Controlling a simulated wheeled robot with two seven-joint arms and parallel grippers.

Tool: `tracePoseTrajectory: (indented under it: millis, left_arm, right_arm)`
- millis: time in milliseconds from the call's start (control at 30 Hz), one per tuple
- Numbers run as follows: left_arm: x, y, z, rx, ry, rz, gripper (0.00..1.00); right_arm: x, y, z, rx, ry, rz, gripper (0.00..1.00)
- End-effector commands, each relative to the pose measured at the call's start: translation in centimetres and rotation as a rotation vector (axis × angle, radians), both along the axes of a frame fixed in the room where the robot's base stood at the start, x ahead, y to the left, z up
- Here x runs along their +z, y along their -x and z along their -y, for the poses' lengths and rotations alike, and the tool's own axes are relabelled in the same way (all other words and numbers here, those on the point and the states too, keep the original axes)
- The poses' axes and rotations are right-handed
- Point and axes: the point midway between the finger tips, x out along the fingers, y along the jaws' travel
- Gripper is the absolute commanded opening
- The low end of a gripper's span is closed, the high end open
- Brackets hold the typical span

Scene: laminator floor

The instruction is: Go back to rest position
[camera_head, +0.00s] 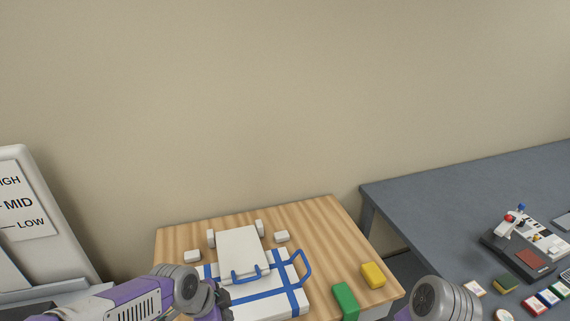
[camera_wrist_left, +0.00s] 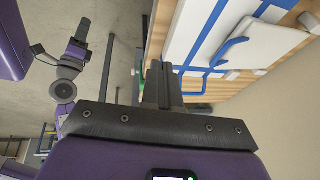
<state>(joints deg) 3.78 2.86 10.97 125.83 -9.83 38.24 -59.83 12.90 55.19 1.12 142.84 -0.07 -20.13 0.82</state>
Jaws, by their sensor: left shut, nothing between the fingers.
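My left arm comes in from the lower left in the head view and reaches over the near left part of the wooden table (camera_head: 180,236). In the left wrist view my left gripper (camera_wrist_left: 161,85) has its dark fingers together with nothing between them. It is beside a white case with blue straps and a blue handle (camera_head: 285,305), which also shows in the left wrist view (camera_wrist_left: 205,30). Part of my right arm shows at the bottom right of the head view; its gripper is out of frame.
A green block (camera_head: 345,300) and a yellow block (camera_head: 373,275) lie on the wooden table's right side. A grey table (camera_head: 430,215) at the right holds a control box (camera_head: 515,258) and several small coloured pieces. A white machine labelled MID and LOW (camera_head: 30,215) stands left.

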Motion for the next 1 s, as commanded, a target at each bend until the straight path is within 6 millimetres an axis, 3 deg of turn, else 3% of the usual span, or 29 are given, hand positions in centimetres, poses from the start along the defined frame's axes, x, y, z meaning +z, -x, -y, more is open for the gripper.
tracePoseTrajectory:
  millis: [267, 367, 600, 700, 833, 1000]
  left_arm:
    - [-8.0, -0.3, 1.5, 0.256, 0.121, -0.146, 0.00]
    - [-12.0, 0.3, 2.1, 0.395, 0.170, -0.223, 0.00]
    - [-23.2, 4.8, 3.7, 0.872, 0.271, -0.456, 0.00]
    - [-26.8, 7.4, 4.0, 1.061, 0.287, -0.533, 0.00]
    - [-29.8, 10.2, 4.2, 1.246, 0.291, -0.595, 0.00]
    - [-31.3, 11.9, 4.2, 1.360, 0.292, -0.625, 0.00]
  right_arm:
    - [-0.1, -0.1, 0.0, 0.000, 0.000, 0.002, 0.45]
    - [0.0, -0.1, 0.0, 0.001, 0.000, 0.001, 0.45]
    - [-0.1, -0.1, 0.0, -0.001, 0.000, 0.002, 0.45]
    - [-0.1, -0.1, 0.0, -0.001, 0.000, 0.002, 0.45]
    - [0.0, -0.1, 0.0, -0.001, 0.000, 0.002, 0.45]
    - [0.0, -0.1, 0.0, -0.001, 0.000, 0.002, 0.45]
